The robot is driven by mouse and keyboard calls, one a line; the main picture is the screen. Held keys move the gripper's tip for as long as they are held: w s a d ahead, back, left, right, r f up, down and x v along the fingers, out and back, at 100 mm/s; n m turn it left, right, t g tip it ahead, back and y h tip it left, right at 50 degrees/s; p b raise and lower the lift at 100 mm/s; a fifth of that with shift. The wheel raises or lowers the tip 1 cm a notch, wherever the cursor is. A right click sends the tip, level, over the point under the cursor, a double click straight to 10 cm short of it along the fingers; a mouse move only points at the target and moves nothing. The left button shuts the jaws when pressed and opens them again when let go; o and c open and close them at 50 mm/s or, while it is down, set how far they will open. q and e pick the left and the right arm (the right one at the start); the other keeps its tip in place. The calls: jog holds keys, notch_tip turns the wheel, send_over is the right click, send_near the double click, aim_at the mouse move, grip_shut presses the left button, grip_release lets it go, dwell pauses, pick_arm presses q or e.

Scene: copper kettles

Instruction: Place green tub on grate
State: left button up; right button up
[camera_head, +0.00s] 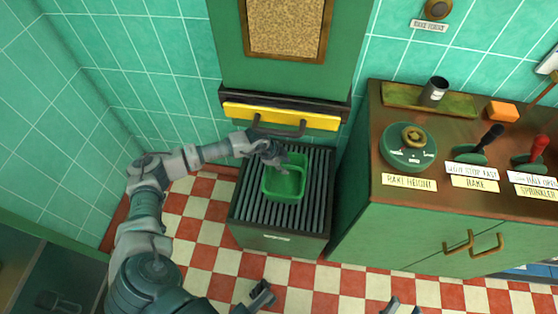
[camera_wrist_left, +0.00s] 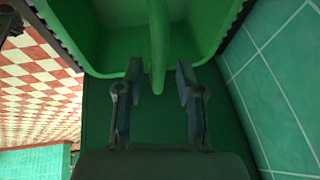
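The green tub (camera_head: 271,183) is over the dark ribbed grate (camera_head: 250,215) of the low green stove and looks to rest on it, upright. A green handle bar crosses its open top.
A yellow drawer front (camera_head: 280,115) with a dark handle is just behind the grate. A green cabinet (camera_head: 400,230) stands close on the right, with a round rake-height dial (camera_head: 409,159), levers and an orange block (camera_head: 502,111) on top. Checkered floor is open in front.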

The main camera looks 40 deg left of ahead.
pick_arm(q)
jog(key=p+v, duration=0.2)
jog(key=v, duration=0.3)
jog(key=s+d+r+m+h, duration=0.15)
jog(key=s+d+h, duration=0.25)
jog(key=d, duration=0.6)
jog(key=s+d+r+m+g+h, duration=0.1)
jog(key=s+d+m+h, duration=0.25)
jog(key=d, duration=0.65)
jog(key=s+d+r+m+h, duration=0.1)
jog(key=s+d+h, duration=0.4)
jog(key=d, duration=0.5)
jog(key=s+d+r+n+t+h, duration=0.35)
jog(key=r+t, duration=0.35)
jog(key=r, duration=0.4)
jog(key=s+a+n+t+y, duration=0.1)
jog(key=a+n+t+y, duration=0.9)
jog(key=n+y, duration=0.2)
jog(key=shift+s+r+n+y, duration=0.35)
jog(key=shift+r+y, duration=0.15)
jog(key=shift+y, duration=0.3)
pick_arm(e)
jog(key=f+g, duration=0.1)
jog(key=w+f+g, duration=0.2)
jog(key=f+g, duration=0.1)
jog(key=shift+w+a+n, duration=0.25)
jog(key=shift+n, duration=0.05)
